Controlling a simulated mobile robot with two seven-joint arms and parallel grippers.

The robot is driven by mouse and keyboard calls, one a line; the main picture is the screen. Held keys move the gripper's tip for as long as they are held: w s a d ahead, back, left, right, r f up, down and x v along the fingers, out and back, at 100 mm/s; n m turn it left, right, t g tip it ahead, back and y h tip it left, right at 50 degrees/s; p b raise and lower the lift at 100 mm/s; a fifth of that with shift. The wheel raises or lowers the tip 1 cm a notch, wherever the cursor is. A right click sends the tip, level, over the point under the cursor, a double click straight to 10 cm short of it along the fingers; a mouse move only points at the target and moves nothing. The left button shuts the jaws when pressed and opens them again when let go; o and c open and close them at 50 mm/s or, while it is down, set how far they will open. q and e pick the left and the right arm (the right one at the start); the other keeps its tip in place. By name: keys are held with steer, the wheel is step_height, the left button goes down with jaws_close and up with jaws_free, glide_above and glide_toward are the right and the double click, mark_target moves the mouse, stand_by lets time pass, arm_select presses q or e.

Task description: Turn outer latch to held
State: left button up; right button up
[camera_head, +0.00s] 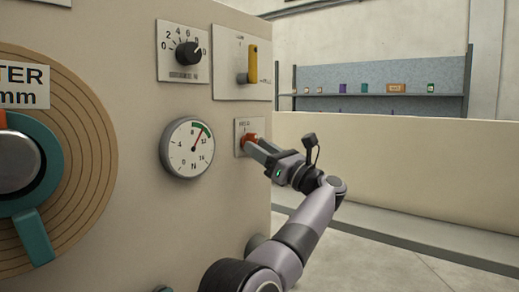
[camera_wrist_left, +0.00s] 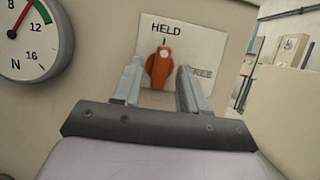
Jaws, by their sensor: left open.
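The outer latch (camera_wrist_left: 160,68) is an orange knob on a white plate (camera_wrist_left: 205,42) marked HELD above it and FREE to its right. In the left wrist view the knob stands roughly upright, its upper end towards HELD. My left gripper (camera_wrist_left: 160,82) is open, with one finger on each side of the knob; I see a gap on the right, and cannot tell whether the left finger touches. In the head view the fingers of my left gripper (camera_head: 254,145) reach the orange latch (camera_head: 247,138) and partly cover it. My right gripper is not in view.
A round gauge (camera_head: 188,148) sits left of the latch on the beige machine panel. Above are a black dial (camera_head: 188,53) and a yellow lever (camera_head: 252,62). A large spiral disc (camera_head: 85,130) with a teal handle is at far left. The panel's edge is just right of the latch.

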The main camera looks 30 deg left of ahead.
arm_select(q)
steer(key=v, duration=0.6)
steer(key=shift+d, duration=0.35)
steer(key=shift+f, duration=0.1)
